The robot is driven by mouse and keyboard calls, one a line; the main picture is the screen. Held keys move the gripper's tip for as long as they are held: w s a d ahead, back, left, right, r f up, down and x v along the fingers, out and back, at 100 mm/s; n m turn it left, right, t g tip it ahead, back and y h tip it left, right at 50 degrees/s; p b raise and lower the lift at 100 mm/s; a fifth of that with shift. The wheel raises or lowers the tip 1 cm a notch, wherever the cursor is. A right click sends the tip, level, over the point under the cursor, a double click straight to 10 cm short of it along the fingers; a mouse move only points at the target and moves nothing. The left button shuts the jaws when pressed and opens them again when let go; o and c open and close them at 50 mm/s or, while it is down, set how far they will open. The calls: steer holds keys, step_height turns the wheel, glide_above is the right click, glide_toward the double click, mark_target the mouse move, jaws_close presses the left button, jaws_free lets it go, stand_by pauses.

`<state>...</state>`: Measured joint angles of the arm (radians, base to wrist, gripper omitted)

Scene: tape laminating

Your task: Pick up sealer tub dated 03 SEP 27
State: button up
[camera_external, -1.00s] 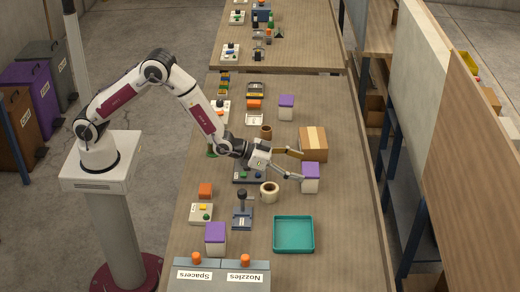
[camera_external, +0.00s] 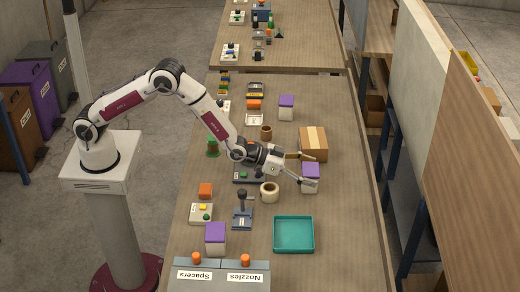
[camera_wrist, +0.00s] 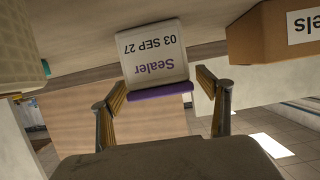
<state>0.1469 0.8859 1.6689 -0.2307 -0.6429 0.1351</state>
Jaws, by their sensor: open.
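The sealer tub (camera_external: 310,172) is white with a purple lid and stands on the bench right of my gripper. In the wrist view the tub (camera_wrist: 155,60) appears upside down, with "Sealer" and "03 SEP 27" readable on its face. My gripper (camera_external: 306,168) is open, its fingers spread and pointing at the tub. In the wrist view the gripper's fingertips (camera_wrist: 162,84) sit left and right of the tub's lid end, with gaps showing. Two other purple-lidded tubs stand at the far bench (camera_external: 286,107) and near bench (camera_external: 215,238); their dates are not readable.
A cardboard box (camera_external: 313,144) stands just behind the tub, close to one finger. A tape roll (camera_external: 269,192) lies left of the tub. A teal tray (camera_external: 293,234) lies in front. The bench right of the tub is clear.

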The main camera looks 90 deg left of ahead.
steer(key=shift+w, duration=0.1)
steer(key=shift+c, duration=0.4)
steer(key=c, duration=1.4)
steer(key=shift+r, duration=0.15)
steer(key=shift+r, duration=4.95)
